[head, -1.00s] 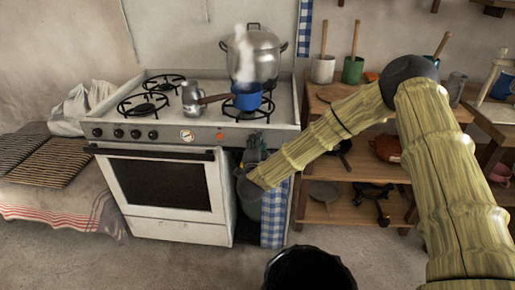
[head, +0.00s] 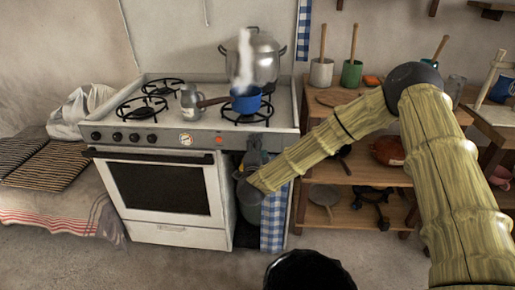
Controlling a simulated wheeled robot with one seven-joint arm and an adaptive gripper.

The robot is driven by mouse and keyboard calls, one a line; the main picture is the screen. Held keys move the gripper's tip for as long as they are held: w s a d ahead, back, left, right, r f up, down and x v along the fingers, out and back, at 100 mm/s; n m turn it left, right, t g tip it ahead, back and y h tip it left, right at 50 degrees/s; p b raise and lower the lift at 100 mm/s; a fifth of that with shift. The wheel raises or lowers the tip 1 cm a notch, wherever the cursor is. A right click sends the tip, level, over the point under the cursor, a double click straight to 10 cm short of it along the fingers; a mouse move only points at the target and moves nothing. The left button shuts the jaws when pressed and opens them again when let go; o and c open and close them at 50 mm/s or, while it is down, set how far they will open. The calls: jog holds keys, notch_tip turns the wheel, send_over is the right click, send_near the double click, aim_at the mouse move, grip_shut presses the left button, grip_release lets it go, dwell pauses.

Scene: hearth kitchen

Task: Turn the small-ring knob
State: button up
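The white stove (head: 172,231) has several black knobs in a row on the left of its front panel, from the leftmost knob (head: 96,136) to the rightmost knob (head: 152,138). I cannot tell from their marks which is the small-ring knob. My gripper (head: 254,146) appears as a grey shape past the end of my forearm, by the right front corner of the stove. It is well to the right of the knobs and apart from them. Its fingers are too small and dark to read.
A blue saucepan (head: 246,104) sits on the front right burner, its handle pointing left. A checked towel (head: 273,222) hangs right of the stove. Floor in front is clear.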

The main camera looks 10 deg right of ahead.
jog(key=shift+s+a, duration=0.1)
jog(key=v, duration=1.1)
jog(key=shift+s, duration=0.4)
